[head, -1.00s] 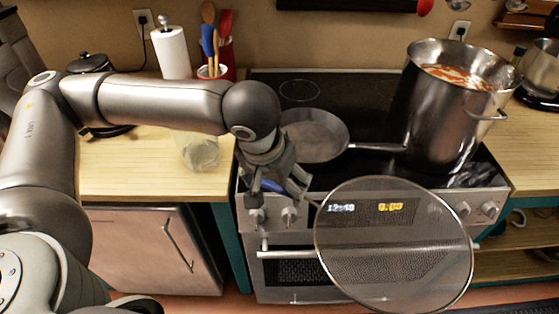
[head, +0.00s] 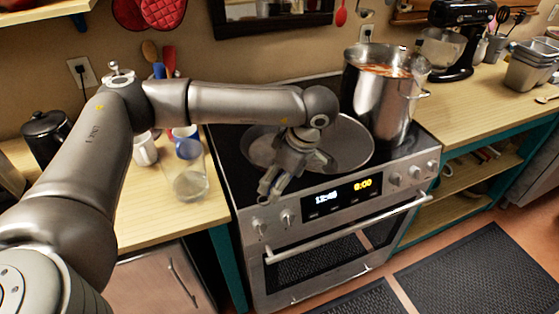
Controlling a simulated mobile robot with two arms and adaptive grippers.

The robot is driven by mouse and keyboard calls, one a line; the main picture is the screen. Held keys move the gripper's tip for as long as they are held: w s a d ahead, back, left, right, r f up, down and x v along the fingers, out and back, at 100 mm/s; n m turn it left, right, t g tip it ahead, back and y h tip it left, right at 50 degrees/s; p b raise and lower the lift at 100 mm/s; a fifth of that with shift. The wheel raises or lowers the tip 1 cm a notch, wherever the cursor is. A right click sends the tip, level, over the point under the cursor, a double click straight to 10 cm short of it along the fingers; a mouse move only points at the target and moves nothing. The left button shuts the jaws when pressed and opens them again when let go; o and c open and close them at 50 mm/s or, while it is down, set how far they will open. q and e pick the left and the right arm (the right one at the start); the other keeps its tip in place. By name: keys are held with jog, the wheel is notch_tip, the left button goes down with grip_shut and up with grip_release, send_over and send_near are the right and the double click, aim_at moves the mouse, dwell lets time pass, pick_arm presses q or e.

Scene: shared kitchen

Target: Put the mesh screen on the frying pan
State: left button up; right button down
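The round mesh screen (head: 350,145) is over the stovetop, close to level, right of my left gripper. The frying pan (head: 259,148) is on the stove, with its left part showing behind the gripper. The screen's left part and the pan's right part overlap in view, and I cannot tell whether they touch. My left gripper (head: 283,183) is at the screen's left side, in front of the pan, and appears shut on the screen's handle, which the fingers mostly hide. The pan's handle is hidden. My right gripper is out of view.
A tall steel pot (head: 382,98) with red food stands at the stove's right, close to the screen's far edge. A clear glass container (head: 190,180) and mugs stand on the left counter. The oven handle (head: 350,228) sticks out in front.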

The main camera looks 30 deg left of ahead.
pick_arm(q)
jog(key=n, duration=0.1)
jog(key=w+n, duration=0.1)
jog(key=shift+w+a+r+n+g, duration=0.1)
jog(key=shift+a+r+n+g, duration=0.1)
jog(key=shift+a+n+g, duration=0.15)
jog(key=shift+w+a+n+g+p, duration=0.25)
jog(key=shift+a+n+g+p, duration=0.15)
jog(key=shift+n, duration=0.35)
jog(key=f+n+b, duration=0.1)
jog(key=f, duration=0.2)
jog(key=f+n+b, duration=0.1)
jog(key=f, duration=0.1)
jog(key=shift+w+a+f+n+g+h+b, duration=0.15)
jog(key=shift+w+a+n+g+h+b, duration=0.1)
jog(key=shift+a+n+h+b, duration=0.1)
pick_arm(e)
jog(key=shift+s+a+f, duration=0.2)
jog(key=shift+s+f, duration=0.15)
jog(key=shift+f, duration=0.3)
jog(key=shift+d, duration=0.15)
